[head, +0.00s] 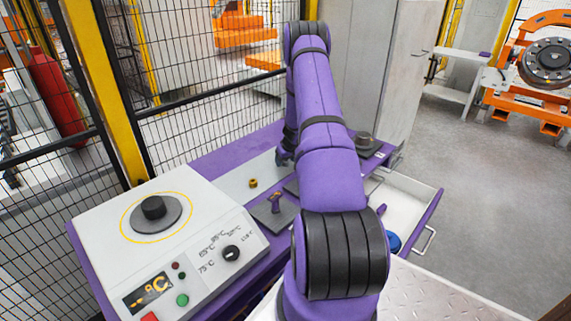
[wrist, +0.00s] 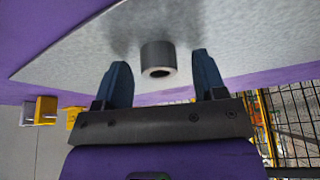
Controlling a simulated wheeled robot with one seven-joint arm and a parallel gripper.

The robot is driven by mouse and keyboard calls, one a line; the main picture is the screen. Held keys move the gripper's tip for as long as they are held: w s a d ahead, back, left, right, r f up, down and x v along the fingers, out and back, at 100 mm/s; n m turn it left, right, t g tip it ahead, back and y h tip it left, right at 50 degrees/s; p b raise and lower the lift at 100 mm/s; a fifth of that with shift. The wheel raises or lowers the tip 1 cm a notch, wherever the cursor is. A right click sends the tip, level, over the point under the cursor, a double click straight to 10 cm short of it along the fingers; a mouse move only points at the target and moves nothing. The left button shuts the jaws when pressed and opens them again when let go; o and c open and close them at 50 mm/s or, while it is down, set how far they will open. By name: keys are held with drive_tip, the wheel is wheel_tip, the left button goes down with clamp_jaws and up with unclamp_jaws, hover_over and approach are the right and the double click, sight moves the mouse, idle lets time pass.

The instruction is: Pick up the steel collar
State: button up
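The steel collar (wrist: 158,60) is a short dark-grey cylinder with a round hole in its end. In the wrist view it stands on a light grey sheet (wrist: 75,50), between and slightly beyond my fingertips. My gripper (wrist: 162,72) is open, with a dark blue finger on each side of the collar and a visible gap to both. In the head view my gripper (head: 284,158) is low over the bench's pale surface, mostly behind my arm. I cannot make out the collar there.
A heater (head: 200,255) with dial and buttons stands at the bench's front left. A small brass piece (head: 253,183) and a purple-handled item (head: 275,203) lie near my arm. A grey cylinder (head: 365,139) stands farther right. An open drawer (head: 410,205) juts right; mesh fencing (head: 55,200) is left.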

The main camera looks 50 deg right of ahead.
drive_tip(key=c, duration=0.9)
drive_tip(key=shift+c, duration=0.2)
drive_tip(key=shift+r, duration=0.15)
